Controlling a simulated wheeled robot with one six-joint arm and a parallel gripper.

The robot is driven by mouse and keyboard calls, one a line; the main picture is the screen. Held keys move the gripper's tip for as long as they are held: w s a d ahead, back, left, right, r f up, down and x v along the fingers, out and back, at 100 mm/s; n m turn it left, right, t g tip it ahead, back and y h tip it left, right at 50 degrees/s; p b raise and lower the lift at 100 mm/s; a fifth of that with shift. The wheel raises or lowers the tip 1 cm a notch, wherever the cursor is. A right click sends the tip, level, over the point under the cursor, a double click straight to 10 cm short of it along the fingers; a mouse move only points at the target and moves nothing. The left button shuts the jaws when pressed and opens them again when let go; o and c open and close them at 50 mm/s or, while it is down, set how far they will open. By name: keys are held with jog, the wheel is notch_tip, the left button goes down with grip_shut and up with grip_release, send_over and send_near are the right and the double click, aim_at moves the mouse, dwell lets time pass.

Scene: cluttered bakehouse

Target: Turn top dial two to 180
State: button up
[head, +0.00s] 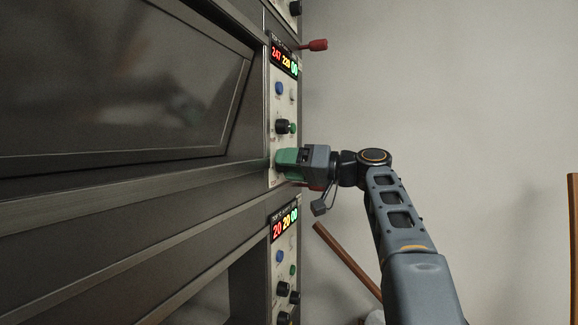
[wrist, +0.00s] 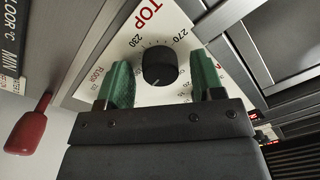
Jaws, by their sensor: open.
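In the wrist view a round black dial (wrist: 159,66) sits on a pale panel printed with red "TOP", "FLOOR" and a numbered scale, including 230 and 270. A small pale mark shows near its lower-left edge. My gripper (wrist: 166,84) is open, its green fingers on either side of the dial with gaps visible. In the head view my gripper (head: 284,162) is at the oven's upper control panel (head: 291,108), just below another black dial (head: 282,126). The fingers hide the dial they face there. The display (head: 284,57) above reads about 247 and 220.
A red handle (wrist: 30,126) stands out left of the panel in the wrist view. Another red handle (head: 316,45) is higher up in the head view. A lower panel's display (head: 284,221) reads 20 20. Brown poles (head: 346,260) lean at right. The wall side is mostly clear.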

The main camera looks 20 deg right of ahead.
jog(key=v, duration=1.3)
jog(key=shift+s+d, duration=0.25)
jog(key=shift+d, duration=0.1)
jog(key=shift+f, duration=0.1)
